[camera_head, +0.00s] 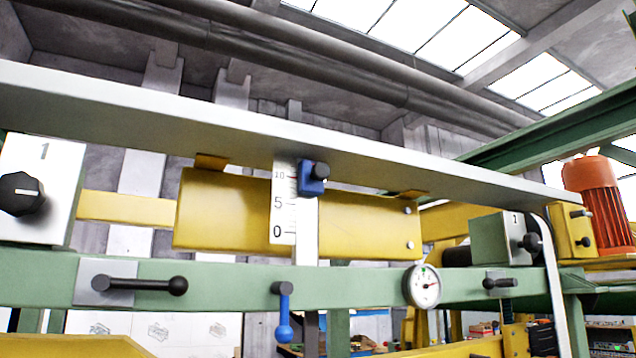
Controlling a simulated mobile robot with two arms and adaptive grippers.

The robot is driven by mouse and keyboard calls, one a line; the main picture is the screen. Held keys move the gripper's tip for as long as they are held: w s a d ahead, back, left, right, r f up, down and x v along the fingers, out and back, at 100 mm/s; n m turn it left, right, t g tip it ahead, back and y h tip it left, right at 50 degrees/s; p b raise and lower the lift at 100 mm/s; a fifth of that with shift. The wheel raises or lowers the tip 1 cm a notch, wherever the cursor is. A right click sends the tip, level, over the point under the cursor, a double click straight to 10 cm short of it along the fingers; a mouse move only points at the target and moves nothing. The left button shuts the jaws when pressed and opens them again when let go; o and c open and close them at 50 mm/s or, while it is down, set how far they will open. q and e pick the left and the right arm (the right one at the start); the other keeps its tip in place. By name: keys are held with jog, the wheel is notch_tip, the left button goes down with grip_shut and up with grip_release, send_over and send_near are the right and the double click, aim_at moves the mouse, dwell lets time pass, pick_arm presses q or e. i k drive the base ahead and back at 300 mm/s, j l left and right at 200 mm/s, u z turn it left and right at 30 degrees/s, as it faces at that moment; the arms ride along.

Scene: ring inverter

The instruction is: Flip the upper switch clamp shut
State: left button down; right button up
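No part named as a switch clamp is labelled, so I cannot tell for certain which one it is. A blue clamp block with a black knob (313,178) sits high on the white scale (284,205), just under the grey beam. Lower down, a blue lever (284,318) with a ball end hangs straight down from a dark pivot on the green rail. A black lever (140,284) lies horizontally on a grey plate at the left of the rail. A smaller black lever (500,283) lies near the right end. Neither gripper is in view.
The long grey beam (250,125) crosses above the yellow panel (230,212). The green rail (350,285) carries a round gauge (423,285). A black rotary knob (20,194) is at the far left, another (532,243) at the right. A red-orange motor (597,200) stands far right.

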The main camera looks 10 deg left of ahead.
aim_at(284, 334)
jog(key=i+l, duration=0.1)
jog(key=l, duration=0.25)
jog(key=i+l, duration=0.1)
jog(key=l, duration=0.3)
jog(key=i+l, duration=0.15)
jog(key=l, duration=0.2)
jog(key=i+l, duration=0.1)
jog(key=l, duration=0.25)
jog(key=i+l, duration=0.1)
jog(key=l, duration=0.25)
